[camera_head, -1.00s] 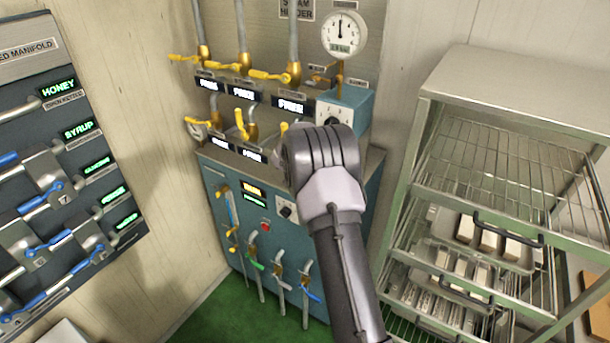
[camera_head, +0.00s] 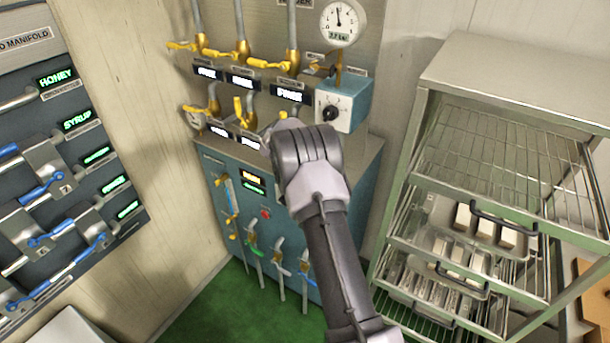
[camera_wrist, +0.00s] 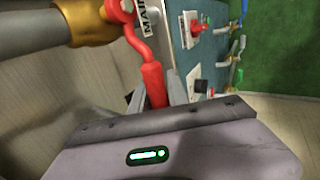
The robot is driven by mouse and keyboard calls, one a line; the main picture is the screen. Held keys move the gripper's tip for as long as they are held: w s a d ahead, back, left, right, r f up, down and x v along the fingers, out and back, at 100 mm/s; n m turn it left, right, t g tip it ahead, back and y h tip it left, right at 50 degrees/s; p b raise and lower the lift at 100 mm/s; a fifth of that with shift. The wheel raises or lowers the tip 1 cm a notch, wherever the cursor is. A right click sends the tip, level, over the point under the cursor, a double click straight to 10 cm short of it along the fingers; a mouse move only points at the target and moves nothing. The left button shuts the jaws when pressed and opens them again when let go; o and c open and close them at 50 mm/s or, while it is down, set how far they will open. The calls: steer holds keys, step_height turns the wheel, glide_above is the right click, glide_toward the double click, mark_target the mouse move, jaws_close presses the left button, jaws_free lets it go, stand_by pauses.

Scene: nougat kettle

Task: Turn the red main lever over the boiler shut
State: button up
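The red main lever (camera_wrist: 152,82) shows in the wrist view, hanging from a red hub beside a brass-coloured pipe fitting (camera_wrist: 85,18). Its thick grip points down toward my gripper (camera_wrist: 157,92). A grey finger shows on each side of the grip. I cannot tell whether the fingers press on it or stand slightly apart. A plate beginning "MAI" (camera_wrist: 148,12) is beside the hub. In the head view my arm reaches to the teal boiler cabinet (camera_head: 352,190), and its wrist hides the lever and fingers.
Yellow-handled valves (camera_head: 268,64) line the pipes above the boiler, below a round gauge (camera_head: 340,22). A blue box with a black knob (camera_head: 343,105) sits close to my wrist. A metal rack (camera_head: 500,105) stands right; a manifold panel (camera_head: 60,150) hangs left. Green floor (camera_head: 205,310) is open.

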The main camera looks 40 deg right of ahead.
steer(key=shift+o, duration=0.3)
steer(key=shift+s, duration=0.15)
steer(key=shift+r, duration=0.1)
steer(key=p+v, duration=0.1)
steer(key=v, duration=1.6)
steer(key=shift+r, duration=0.15)
steer(key=shift+a, duration=0.1)
steer(key=s+a+r+m+t+y+b, duration=0.1)
steer(key=s+a+r+m+y+b, duration=0.2)
steer(key=s+a+b, duration=0.55)
steer(key=s+a+f+m+t+y+b, duration=0.1)
steer(key=s+a+f+m+y+b, duration=0.1)
steer(key=s+a, duration=0.8)
steer(key=s+a+f+m+t+y+b, duration=0.1)
steer(key=s+a+f+m+y+b, duration=0.2)
steer(key=s+a, duration=0.7)
steer(key=s+f+m+b, duration=0.1)
steer(key=s+f+b, duration=0.1)
steer(key=s, duration=0.3)
steer(key=shift+b, duration=0.45)
